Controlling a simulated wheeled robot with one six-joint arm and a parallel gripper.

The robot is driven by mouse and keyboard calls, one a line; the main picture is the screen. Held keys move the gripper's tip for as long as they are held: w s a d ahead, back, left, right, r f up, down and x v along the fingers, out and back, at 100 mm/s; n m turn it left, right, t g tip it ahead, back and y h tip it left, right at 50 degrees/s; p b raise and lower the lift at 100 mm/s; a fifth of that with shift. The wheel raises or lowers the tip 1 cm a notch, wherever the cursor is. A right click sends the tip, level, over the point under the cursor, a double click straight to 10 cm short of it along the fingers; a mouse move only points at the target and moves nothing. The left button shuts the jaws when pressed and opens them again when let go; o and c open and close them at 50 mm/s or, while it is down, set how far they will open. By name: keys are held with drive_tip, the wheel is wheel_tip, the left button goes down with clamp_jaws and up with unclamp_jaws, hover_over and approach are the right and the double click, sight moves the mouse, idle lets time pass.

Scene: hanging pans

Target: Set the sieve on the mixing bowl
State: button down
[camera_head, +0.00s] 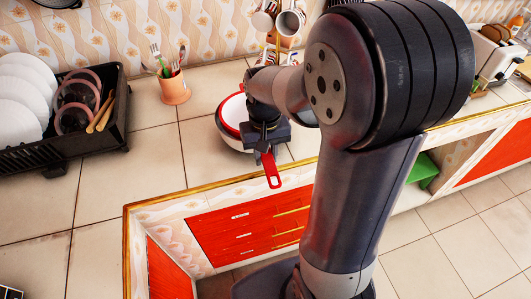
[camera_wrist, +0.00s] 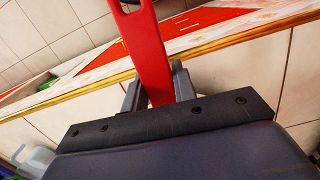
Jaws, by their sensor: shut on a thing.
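The sieve's red handle (camera_head: 271,171) sticks out from my gripper (camera_head: 265,148) toward the front edge of the counter. In the wrist view the red handle (camera_wrist: 148,50) runs between the two fingers of my gripper (camera_wrist: 157,88), which are shut on it. A red rim of the sieve (camera_head: 221,116) shows left of my gripper, over the white mixing bowl (camera_head: 233,139). My arm and gripper hide the right part of both. I cannot tell whether the sieve touches the bowl.
A black dish rack (camera_head: 100,140) with plates stands at the left. An orange utensil pot (camera_head: 174,88) stands behind the bowl to the left. Mugs (camera_head: 290,22) hang behind it. A toaster (camera_head: 494,58) is at the far right.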

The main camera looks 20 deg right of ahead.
drive_tip(key=c, duration=1.1)
unclamp_jaws()
drive_tip(key=shift+f, duration=0.1)
drive_tip(key=shift+o, duration=0.2)
drive_tip(key=r, duration=1.1)
drive_tip(key=shift+w, duration=0.35)
drive_tip(key=shift+f, duration=0.1)
drive_tip(key=f, duration=1)
drive_tip(key=shift+s+f, duration=0.35)
drive_tip(key=shift+s, duration=0.05)
drive_tip(key=shift+r+p, duration=0.3)
drive_tip(key=shift+r, duration=0.25)
drive_tip(key=shift+f, duration=0.15)
